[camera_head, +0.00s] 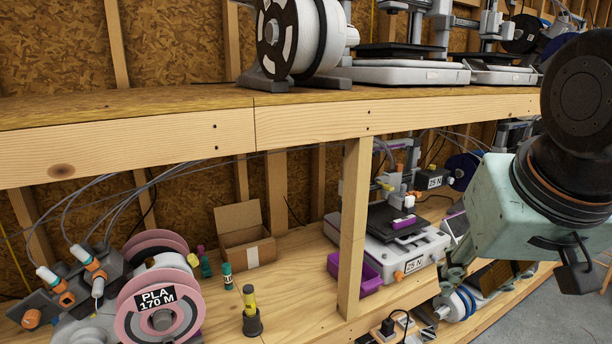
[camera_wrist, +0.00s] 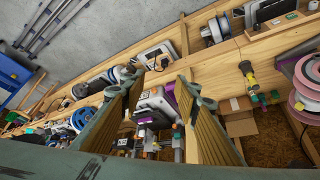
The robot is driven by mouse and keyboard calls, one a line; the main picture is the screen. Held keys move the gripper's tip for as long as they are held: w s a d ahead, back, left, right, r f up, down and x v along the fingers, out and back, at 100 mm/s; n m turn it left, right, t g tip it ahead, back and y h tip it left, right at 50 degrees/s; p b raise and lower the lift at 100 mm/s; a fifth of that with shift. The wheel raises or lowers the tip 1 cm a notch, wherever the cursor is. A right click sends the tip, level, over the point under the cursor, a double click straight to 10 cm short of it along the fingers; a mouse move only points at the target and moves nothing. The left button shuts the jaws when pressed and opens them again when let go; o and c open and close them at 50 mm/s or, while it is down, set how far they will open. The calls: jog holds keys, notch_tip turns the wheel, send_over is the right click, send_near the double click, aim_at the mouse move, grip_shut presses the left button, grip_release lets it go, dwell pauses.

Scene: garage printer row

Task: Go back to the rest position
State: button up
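My gripper (camera_wrist: 160,88) shows in the wrist view with two grey-green fingers that have ribbed tan pads. The fingers stand wide apart with nothing held between them. A white printer (camera_wrist: 156,108) with a purple part shows beyond the gap, apart from the pads. In the head view my arm comes in from the right edge, and my gripper (camera_head: 472,268) is partly hidden behind my pale green wrist housing. It hangs to the right of the lower-shelf printer (camera_head: 400,245), in front of the shelf.
The upper shelf (camera_head: 300,115) holds a large spool (camera_head: 290,35) and printers. A wooden post (camera_head: 354,225) stands left of the lower printer. A purple bin (camera_head: 355,273), an open cardboard box (camera_head: 243,235) and a pink spool (camera_head: 160,305) are on the lower shelf. Bare floor (camera_head: 565,315) shows at lower right.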

jog(key=s+a+n+g+y, duration=0.1)
jog(key=s+a, duration=0.3)
jog(key=s, duration=0.9)
jog(key=shift+s+f+n+g, duration=0.3)
jog(key=shift+s+n+g, duration=0.05)
jog(key=shift+n+g, duration=0.05)
jog(key=shift+d, duration=0.1)
